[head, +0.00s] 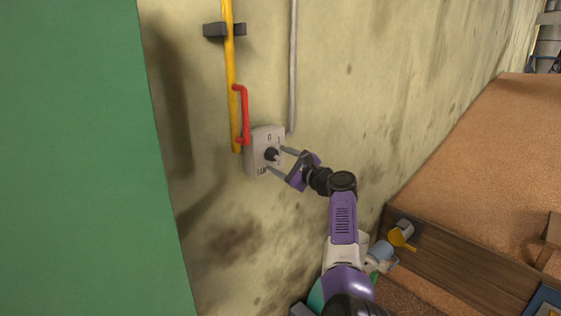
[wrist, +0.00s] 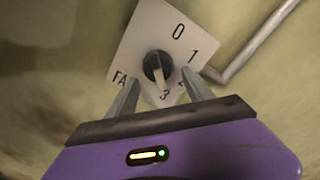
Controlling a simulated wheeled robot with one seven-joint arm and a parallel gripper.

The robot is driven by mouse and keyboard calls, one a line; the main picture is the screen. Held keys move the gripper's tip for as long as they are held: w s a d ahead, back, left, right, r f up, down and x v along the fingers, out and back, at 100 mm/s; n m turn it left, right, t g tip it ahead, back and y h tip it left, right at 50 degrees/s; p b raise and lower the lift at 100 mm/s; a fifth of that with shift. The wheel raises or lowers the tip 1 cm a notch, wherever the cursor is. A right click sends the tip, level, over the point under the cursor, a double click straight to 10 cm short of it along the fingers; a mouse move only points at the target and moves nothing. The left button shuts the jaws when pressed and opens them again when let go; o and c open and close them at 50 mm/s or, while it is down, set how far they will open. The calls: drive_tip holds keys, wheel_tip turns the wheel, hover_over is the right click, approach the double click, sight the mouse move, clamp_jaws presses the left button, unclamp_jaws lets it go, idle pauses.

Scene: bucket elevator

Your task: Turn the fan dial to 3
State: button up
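The fan dial (wrist: 158,66) is a black round knob with a pale grip bar, on a light square plate (head: 251,145) on the wall. In the wrist view, the plate shows 0 at the top, 1 at the right and 3 at the bottom. A mark below the 1 is mostly hidden by the right finger, and lettering at the lower left is cut by the left finger. The bar's lower end lies close to the 3; which end is the pointer I cannot tell. My gripper (head: 275,159) is open, its fingers on either side of the dial, with no clear contact.
A yellow pipe (head: 229,75) with a red handle (head: 245,110) runs down the wall just left of the plate. A grey conduit (head: 293,70) runs above it at the right. A green panel (head: 80,150) fills the left.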

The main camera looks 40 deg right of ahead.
drive_tip(key=shift+s, duration=0.1)
drive_tip(key=s+b, duration=0.1)
drive_tip(key=s, duration=0.6)
drive_tip(key=shift+s+d+b, duration=0.15)
drive_tip(key=shift+s+b, duration=0.15)
idle(0.6)
